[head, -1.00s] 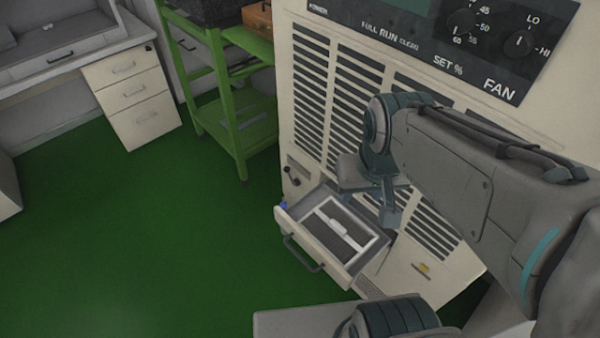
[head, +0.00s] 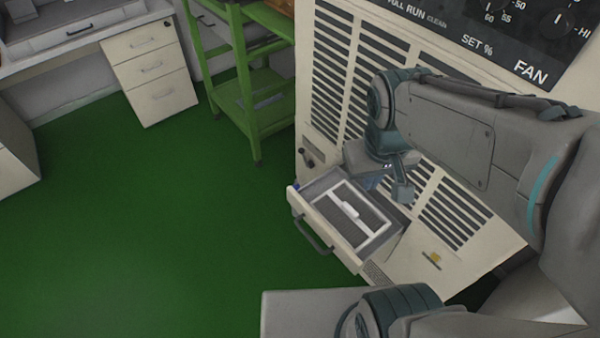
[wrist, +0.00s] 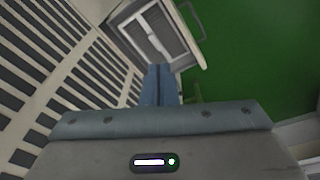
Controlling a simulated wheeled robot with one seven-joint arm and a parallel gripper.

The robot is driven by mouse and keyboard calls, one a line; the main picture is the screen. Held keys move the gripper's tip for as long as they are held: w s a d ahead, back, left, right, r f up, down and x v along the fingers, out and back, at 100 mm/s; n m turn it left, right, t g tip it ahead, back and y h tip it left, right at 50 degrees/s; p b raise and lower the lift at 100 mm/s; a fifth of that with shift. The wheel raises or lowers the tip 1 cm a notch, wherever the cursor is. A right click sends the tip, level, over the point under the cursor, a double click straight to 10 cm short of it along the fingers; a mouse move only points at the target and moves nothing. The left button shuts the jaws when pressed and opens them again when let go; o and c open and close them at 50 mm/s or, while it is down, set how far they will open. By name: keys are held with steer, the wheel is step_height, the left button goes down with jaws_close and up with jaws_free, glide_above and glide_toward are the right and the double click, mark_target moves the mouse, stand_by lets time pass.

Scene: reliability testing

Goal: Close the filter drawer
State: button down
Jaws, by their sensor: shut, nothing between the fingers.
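The filter drawer (head: 326,238) sticks out open from the lower front of the beige machine (head: 316,110). It has a dark handle (head: 312,236) on its front, and a framed filter (head: 349,213) with a white grip lies inside. In the wrist view the drawer (wrist: 188,12) is at the top, past the fingertips. My gripper (wrist: 160,70) is shut and empty, its blue fingers together and pointing toward the drawer. In the head view my wrist hangs above the drawer's rear part, close to the machine's vents; the fingers are mostly hidden there.
A green cart (head: 246,100) stands left of the machine. A white desk with a drawer unit (head: 150,75) is at the back left. The green floor (head: 160,230) in front of the drawer is clear. A small dark knob (head: 306,156) sits left of the drawer opening.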

steer(key=w+a+f+n+g+h+b, duration=0.2)
steer(key=a+f+n+b, duration=0.15)
steer(key=f, duration=0.35)
steer(key=w+a+f+n+g+h+b, duration=0.1)
steer(key=a+f+n+h+b, duration=0.1)
steer(key=f+n+b, duration=0.3)
steer(key=n+t+h+b, duration=1)
steer(key=n+t+b, duration=0.2)
steer(key=n, duration=0.3)
glide_toward(299, 202)
steer(key=b+x, duration=0.4)
steer(key=x, duration=0.2)
steer(key=shift+w+d+f, duration=0.15)
steer(key=shift+w+d, duration=0.15)
